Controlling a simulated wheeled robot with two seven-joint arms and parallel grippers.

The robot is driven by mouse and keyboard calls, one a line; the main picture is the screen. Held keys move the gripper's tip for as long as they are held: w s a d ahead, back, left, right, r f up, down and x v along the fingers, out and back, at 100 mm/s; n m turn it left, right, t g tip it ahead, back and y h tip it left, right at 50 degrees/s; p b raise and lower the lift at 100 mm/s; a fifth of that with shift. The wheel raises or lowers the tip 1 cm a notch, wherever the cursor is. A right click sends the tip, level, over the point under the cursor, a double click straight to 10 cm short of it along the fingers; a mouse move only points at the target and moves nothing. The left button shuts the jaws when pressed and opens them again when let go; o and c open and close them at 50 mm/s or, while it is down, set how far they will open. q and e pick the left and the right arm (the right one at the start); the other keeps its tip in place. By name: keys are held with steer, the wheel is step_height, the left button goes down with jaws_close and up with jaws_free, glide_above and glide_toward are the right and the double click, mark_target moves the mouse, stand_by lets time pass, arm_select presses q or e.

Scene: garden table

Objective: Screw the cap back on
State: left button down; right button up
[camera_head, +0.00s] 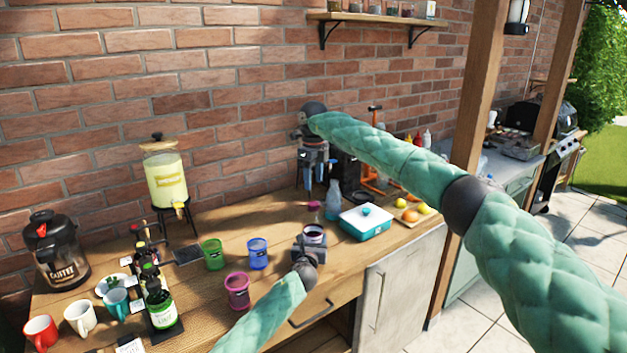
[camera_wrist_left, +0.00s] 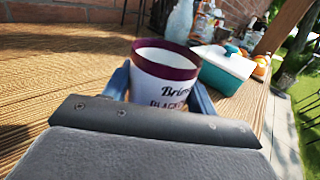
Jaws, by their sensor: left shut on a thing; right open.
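A jar (camera_head: 314,234) with a pale wall and a dark purple top stands near the front of the wooden table. In the left wrist view the jar (camera_wrist_left: 165,88) is upright, with a purple band at its rim and black lettering on a white label. My left gripper (camera_head: 309,251) is shut on the jar, a finger on each side. My right gripper (camera_head: 315,180) is open, raised behind the jar and pointing down. A small pink object (camera_head: 313,205) lies behind the jar; I cannot tell whether it is the cap.
A blue-grey bottle (camera_head: 333,200) and a teal-and-white box (camera_head: 365,222) stand right of the jar. Blue (camera_head: 258,254), green (camera_head: 213,254) and pink (camera_head: 237,291) cups stand left. A drink dispenser (camera_head: 166,178) is at the back. The table's front edge is close to the jar.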

mark_target(313, 203)
steer(key=shift+f, duration=0.1)
steer(key=shift+f, duration=3.95)
steer(key=c, duration=1)
steer(key=o, duration=1.2)
steer(key=shift+c, duration=0.2)
